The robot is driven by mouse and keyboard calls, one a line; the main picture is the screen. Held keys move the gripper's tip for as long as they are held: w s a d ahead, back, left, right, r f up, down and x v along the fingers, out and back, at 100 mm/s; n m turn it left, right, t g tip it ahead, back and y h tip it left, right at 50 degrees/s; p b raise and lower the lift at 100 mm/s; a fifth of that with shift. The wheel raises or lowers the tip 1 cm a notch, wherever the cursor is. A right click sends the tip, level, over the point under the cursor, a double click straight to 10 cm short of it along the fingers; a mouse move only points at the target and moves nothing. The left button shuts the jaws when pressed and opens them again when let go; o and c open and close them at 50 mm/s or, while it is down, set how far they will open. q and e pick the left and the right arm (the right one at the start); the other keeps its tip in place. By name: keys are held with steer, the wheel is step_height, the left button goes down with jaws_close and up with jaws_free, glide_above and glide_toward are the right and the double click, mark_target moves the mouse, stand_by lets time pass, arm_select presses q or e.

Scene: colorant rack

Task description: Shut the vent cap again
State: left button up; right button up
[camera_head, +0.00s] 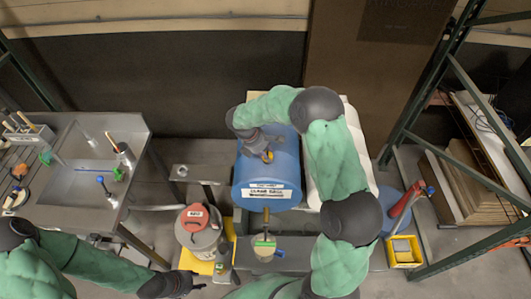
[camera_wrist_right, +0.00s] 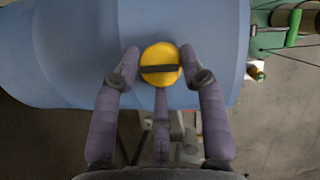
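The vent cap (camera_wrist_right: 161,64) is a round yellow knob with a dark bar across it, on the side of the blue drum (camera_wrist_right: 60,50). In the head view the cap (camera_head: 267,156) shows just beside my right gripper (camera_head: 258,150), which reaches the drum (camera_head: 275,180) from above. In the right wrist view my right gripper (camera_wrist_right: 160,62) has a fingertip close on each side of the cap and a third finger below it. I cannot tell whether they press on it. My left gripper (camera_head: 185,285) is low at the left, away from the drum; its fingers are too small to read.
A lidded red-topped can (camera_head: 198,222) stands on a yellow base left of the drum. A sink bench (camera_head: 90,190) is at far left. A yellow bin (camera_head: 404,252) and green-framed shelving (camera_head: 440,70) stand at the right. A tap with a pale container (camera_head: 264,248) is below the drum.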

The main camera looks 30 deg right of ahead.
steer(key=shift+d+m, duration=0.2)
steer(key=shift+m, duration=0.2)
steer(key=m+g+b, duration=0.1)
steer(key=m, duration=0.2)
steer(key=shift+w+g+b, duration=0.1)
steer(key=shift+g+b, duration=0.2)
steer(key=shift+b, duration=0.1)
steer(key=m+g+y+b, duration=0.1)
steer(key=m, duration=0.3)
steer(key=shift+d, duration=0.15)
steer(key=m+y, duration=0.1)
steer(key=m, duration=0.2)
steer(key=m+g+y+b, duration=0.1)
steer(key=m, duration=0.1)
steer(key=shift+d+m, duration=0.15)
steer(key=shift+m, duration=0.25)
steer(key=m+y, duration=0.2)
steer(key=m, duration=0.2)
steer(key=shift+f+b, duration=0.1)
steer(key=shift+b, duration=0.2)
steer(key=shift+m, duration=0.3)
steer(key=o, duration=1.1)
steer(key=shift+s, duration=0.2)
